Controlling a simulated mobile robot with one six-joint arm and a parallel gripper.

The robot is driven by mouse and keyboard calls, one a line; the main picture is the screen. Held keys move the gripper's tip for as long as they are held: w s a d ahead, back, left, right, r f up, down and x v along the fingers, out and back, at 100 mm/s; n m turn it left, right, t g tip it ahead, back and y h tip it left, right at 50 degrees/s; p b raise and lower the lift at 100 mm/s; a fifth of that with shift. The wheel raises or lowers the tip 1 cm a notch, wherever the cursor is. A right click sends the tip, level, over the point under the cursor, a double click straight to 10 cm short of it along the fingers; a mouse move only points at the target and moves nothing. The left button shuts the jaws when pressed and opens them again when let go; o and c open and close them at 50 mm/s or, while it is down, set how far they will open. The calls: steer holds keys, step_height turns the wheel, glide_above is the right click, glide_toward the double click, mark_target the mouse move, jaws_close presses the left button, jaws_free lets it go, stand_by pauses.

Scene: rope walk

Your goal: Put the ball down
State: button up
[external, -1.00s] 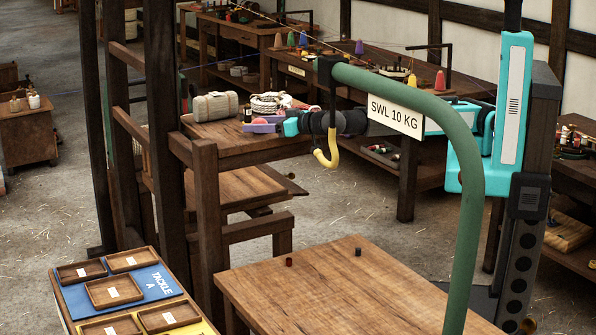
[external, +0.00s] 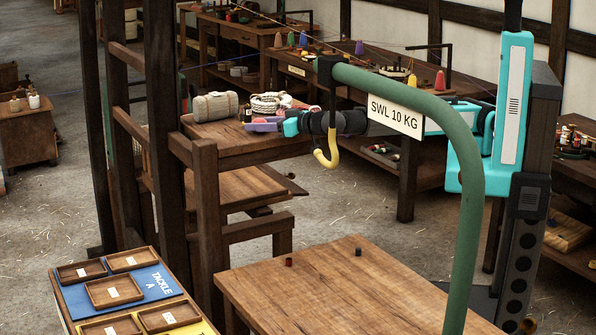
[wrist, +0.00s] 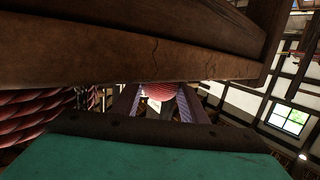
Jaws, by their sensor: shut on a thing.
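The ball (wrist: 161,91) is red-pink and ridged. In the wrist view it sits between the two purple fingers of my gripper (wrist: 159,103), which is shut on it. In the external view my gripper (external: 264,124) is a small purple shape at the far wooden bench (external: 230,146), in front of the white coiled rope. The ball is hard to make out there. I cannot tell whether it touches the bench.
A grey-beige roll (external: 217,106) and a white rope coil (external: 269,102) lie on the bench near my gripper. The green hoist post with its yellow hook (external: 328,152) crosses in front of my arm. In the wrist view dark wood (wrist: 130,50) is close above, with reddish rope (wrist: 35,118) at left.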

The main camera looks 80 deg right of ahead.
steer(key=shift+r, duration=0.15)
step_height(320, 180, up, 28)
steer(key=b, duration=0.6)
steer(key=shift+b, duration=0.4)
steer(key=shift+f, duration=0.2)
stand_by(0.6)
